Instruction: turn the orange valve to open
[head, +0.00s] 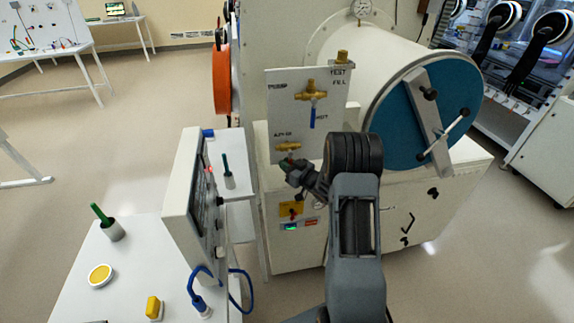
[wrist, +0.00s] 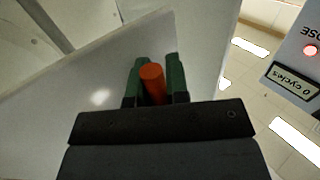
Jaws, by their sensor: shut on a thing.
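The orange valve handle (wrist: 152,84) shows in the wrist view as a short round orange end between the two green fingers. My gripper (wrist: 156,76) is shut on it, with one finger on each side. In the head view my gripper (head: 290,166) is at the lower part of a white upright panel (head: 281,95), just below a small brass valve body (head: 288,147). The gripper and wrist hide most of the handle there, so its angle is hard to tell.
Above on the panel is a brass valve (head: 311,95) with a blue handle (head: 312,118). A white cylinder chamber with a blue door (head: 410,120) stands to the right.

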